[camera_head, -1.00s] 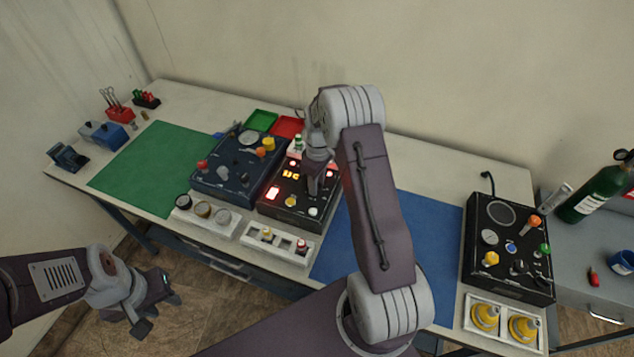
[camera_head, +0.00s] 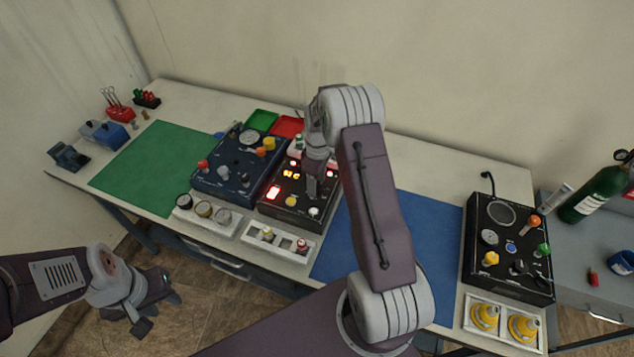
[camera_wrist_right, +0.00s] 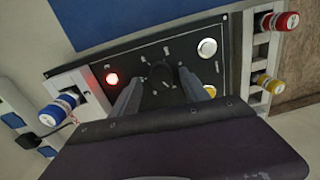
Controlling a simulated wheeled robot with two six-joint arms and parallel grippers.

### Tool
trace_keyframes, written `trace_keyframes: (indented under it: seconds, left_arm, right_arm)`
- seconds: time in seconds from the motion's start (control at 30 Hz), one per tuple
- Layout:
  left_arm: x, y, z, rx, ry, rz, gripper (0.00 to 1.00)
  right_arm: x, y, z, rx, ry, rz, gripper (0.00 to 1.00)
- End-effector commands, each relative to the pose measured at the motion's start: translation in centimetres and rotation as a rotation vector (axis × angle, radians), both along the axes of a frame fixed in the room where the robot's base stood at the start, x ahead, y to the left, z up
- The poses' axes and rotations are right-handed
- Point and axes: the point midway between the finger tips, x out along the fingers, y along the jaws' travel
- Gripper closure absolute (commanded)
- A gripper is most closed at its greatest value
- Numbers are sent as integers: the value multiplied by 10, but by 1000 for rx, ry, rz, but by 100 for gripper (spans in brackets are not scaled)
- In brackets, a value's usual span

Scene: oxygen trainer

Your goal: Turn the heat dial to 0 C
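The black heater panel (camera_head: 270,208) stands mid-table with a lit display and several lit buttons. In the right wrist view, a dark round dial (camera_wrist_right: 162,74) with marks around it sits on the black panel face (camera_wrist_right: 225,62); I take it for the heat dial. Its setting is too small to read. My right gripper (camera_wrist_right: 160,92) is open, its two fingers on either side of the dial; contact cannot be told. In the head view, my right gripper (camera_head: 312,185) points down over the panel and hides part of it. My left gripper (camera_head: 160,312) is open and empty over the floor.
A dark blue panel (camera_head: 225,180) with knobs stands just left. White trays with small capped items lie in front (camera_head: 283,243). A blue mat (camera_head: 430,225) lies right, a green mat (camera_head: 140,165) left. Another black panel (camera_head: 507,270) stands far right.

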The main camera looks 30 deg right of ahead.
Motion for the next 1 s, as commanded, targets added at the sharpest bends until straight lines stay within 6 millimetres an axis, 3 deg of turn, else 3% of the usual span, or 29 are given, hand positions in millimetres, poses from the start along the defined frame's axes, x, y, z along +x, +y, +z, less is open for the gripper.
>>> trace_keyframes:
  seconds: [0.27,0.5,0.7,1.0]
  left_arm:
    - [0,0,-3,0,0,0,64]
    - [0,0,-11,0,0,0,64]
    - [0,0,-12,0,0,0,64]
    - [0,0,-12,0,0,0,64]
  right_arm:
    - [0,0,8,0,0,0,47]
    - [2,-2,60,-1,-3,0,47]
    - [2,-3,87,-1,-1,0,47]
    - [2,-3,90,0,2,0,47]
